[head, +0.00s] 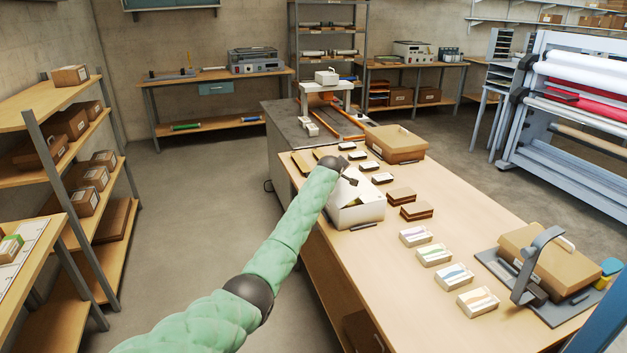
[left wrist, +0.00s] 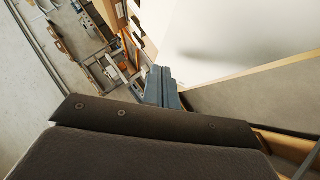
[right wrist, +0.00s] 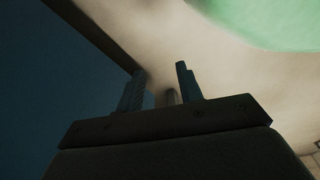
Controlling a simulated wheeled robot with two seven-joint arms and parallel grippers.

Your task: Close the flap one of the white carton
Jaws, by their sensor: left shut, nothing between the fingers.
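The white carton (head: 358,217) stands on the long wooden table, near its left edge. My left arm reaches in from the lower left, and my left gripper (head: 349,181) is over the carton's top. The gripper and wrist partly hide the carton's opening and flaps, so I cannot tell how each flap lies. In the left wrist view the left gripper (left wrist: 162,88) has its fingers together with nothing between them. A pale surface (left wrist: 240,28), probably the carton, is close beside them. My right gripper (right wrist: 160,85) shows only in the right wrist view, its fingers apart and empty.
Several small labelled boxes (head: 435,254) and brown boxes (head: 401,196) line the table right of the carton. A press-like device (head: 540,268) is at the right front. The floor left of the table is clear.

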